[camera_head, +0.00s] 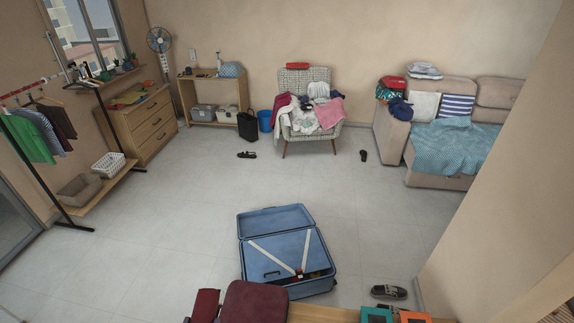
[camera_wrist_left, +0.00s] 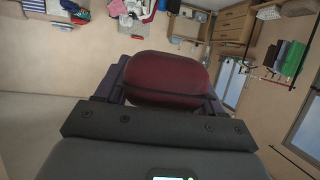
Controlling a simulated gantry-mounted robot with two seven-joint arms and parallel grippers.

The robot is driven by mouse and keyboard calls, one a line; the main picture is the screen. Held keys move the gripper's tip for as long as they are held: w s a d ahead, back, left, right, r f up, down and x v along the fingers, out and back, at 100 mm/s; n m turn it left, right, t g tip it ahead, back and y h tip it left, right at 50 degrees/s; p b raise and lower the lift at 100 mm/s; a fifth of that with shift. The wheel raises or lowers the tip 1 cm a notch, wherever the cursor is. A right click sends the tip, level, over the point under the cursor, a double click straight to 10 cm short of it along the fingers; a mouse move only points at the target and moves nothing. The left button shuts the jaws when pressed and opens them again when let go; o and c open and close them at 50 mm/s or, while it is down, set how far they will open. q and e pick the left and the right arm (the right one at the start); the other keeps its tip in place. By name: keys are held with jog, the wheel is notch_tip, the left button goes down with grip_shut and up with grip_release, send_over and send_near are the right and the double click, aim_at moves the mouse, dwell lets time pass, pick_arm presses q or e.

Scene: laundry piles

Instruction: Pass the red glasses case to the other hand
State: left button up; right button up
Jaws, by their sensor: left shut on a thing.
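The dark red glasses case (camera_wrist_left: 166,78) is large in the left wrist view, smooth and rounded. The lower edge of the case is hidden behind the gripper body. In the head view I cannot make out my left gripper clearly. My right gripper is in neither view.
An open blue suitcase (camera_head: 287,243) lies on the floor. Dark red furniture (camera_head: 255,301), seemingly a chair, and a wooden top (camera_head: 335,315) are at the bottom edge. A laundry-covered armchair (camera_head: 297,82) and a sofa (camera_head: 398,140) stand behind.

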pick_arm(q)
jog(key=shift+s+r+p, duration=0.2)
jog(key=shift+r+p, duration=1.15)
jog(key=shift+r, duration=0.1)
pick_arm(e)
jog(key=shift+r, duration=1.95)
